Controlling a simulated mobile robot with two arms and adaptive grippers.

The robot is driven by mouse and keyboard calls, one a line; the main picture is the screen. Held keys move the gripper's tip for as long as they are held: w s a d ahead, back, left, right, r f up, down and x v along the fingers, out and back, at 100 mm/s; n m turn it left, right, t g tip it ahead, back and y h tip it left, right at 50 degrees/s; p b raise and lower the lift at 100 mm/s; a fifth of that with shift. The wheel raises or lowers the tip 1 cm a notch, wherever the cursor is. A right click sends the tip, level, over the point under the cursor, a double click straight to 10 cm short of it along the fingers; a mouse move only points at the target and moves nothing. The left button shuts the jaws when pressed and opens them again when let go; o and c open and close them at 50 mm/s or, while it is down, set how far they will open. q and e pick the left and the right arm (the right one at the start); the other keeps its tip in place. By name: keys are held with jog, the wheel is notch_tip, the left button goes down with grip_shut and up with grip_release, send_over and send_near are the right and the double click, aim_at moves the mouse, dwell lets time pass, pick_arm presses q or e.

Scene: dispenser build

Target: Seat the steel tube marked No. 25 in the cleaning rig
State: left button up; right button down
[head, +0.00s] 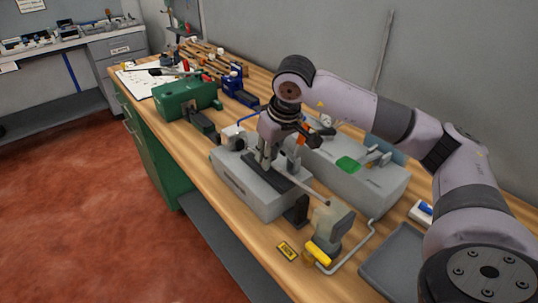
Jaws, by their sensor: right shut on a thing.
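My right gripper (266,158) is low over the cleaning rig (252,193), a grey box with a dark strip on top. Its fingers are shut on a thin steel tube (310,193), which slants down to the right along the rig. The fingers hide the held part of the tube. The tube's right end meets or overlaps a grey upright block (334,226) with a yellow handle; I cannot tell whether it is inside it. The tube's marking is too small to read. My left gripper is out of view.
A long grey unit (375,188) with a green patch stands close behind the rig. A green machine (187,98) stands farther left. A yellow label (287,251) lies at the bench's front edge. A grey tray (398,262) is at the right. Bare wood shows in front of the rig.

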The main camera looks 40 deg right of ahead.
jog(key=shift+w, duration=0.2)
dwell(0.4)
jog(key=shift+w, duration=0.7)
jog(key=shift+w, duration=0.25)
jog(key=shift+w+a, duration=0.1)
jog(key=shift+w, duration=0.3)
jog(key=c, duration=1.4)
grip_release()
jog(key=shift+o, duration=0.3)
jog(key=shift+o, duration=1.2)
jog(key=shift+r+p, duration=0.1)
jog(key=shift+p, duration=0.2)
